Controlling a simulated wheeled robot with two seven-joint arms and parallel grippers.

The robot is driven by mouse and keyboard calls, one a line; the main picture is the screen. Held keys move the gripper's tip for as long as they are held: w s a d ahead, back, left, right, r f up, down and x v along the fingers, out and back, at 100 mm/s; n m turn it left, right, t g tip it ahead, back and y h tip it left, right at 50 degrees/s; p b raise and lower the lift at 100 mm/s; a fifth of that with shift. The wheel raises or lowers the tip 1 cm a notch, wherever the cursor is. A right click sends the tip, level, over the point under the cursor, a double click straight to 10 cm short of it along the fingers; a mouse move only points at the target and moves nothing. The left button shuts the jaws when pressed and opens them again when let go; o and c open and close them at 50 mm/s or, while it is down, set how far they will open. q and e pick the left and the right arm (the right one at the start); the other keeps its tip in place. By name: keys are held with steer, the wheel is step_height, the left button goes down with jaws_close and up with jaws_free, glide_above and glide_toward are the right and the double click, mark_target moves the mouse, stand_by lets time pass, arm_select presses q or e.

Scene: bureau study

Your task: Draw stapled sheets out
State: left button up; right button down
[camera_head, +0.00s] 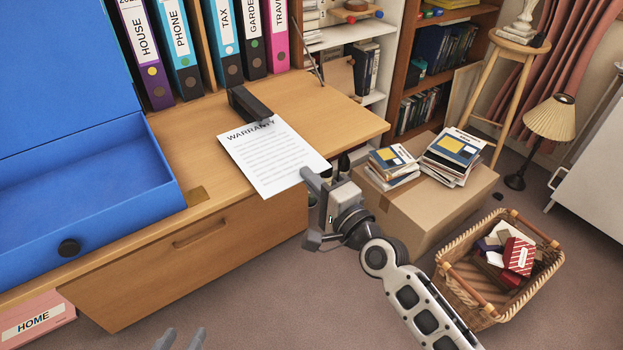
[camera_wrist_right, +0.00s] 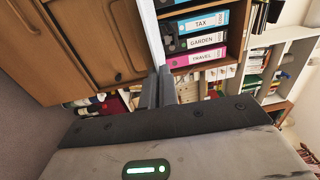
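The stapled sheets (camera_head: 270,160), headed WARRANTY, lie flat on the wooden desk with their near right corner over the front edge. A black stapler (camera_head: 247,103) sits at their far edge and covers part of it. My right gripper (camera_head: 312,182) is at the near right corner of the sheets. In the right wrist view the sheets (camera_wrist_right: 153,35) show edge-on as a thin white strip running between the two close fingers (camera_wrist_right: 157,88), which appear shut on it. My left gripper (camera_head: 180,339) shows only its two spread fingertips at the bottom edge; it is open and empty.
An open blue box (camera_head: 100,205) stands on the desk at left. Binders (camera_head: 224,45) line the back. A cardboard box (camera_head: 425,205) with books stands right of the desk, near a wicker basket (camera_head: 470,290). A pink HOME binder (camera_head: 35,322) is low at left.

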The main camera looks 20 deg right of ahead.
steer(key=shift+r, duration=0.2)
steer(key=v, duration=1)
steer(key=shift+r, duration=0.25)
stand_by(1.0)
